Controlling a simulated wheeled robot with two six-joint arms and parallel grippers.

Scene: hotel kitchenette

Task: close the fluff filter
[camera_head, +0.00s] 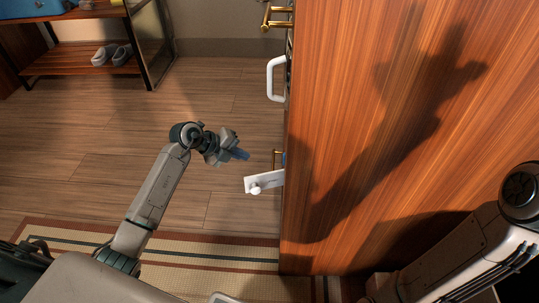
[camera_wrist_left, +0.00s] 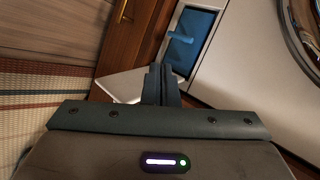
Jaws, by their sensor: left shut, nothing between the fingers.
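The fluff filter's white flap (camera_head: 265,182) stands open, sticking out from the appliance front past the wooden cabinet's edge; a small round knob is on it. In the left wrist view the flap (camera_wrist_left: 122,86) lies beyond my fingers, below a square opening with a blue interior (camera_wrist_left: 183,54) and a blue handle-like part (camera_wrist_left: 181,37). My left gripper (camera_head: 240,154) is shut and empty, a little left of and above the flap in the head view. It also shows in the left wrist view (camera_wrist_left: 160,72), its fingers together. My right gripper is not in view.
A tall wooden cabinet panel (camera_head: 400,120) fills the right side and hides most of the appliance. A white door handle (camera_head: 275,79) and a brass handle (camera_head: 277,17) stick out above the flap. The wooden floor (camera_head: 90,150) at left is clear. A shoe rack (camera_head: 75,60) stands at the back left.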

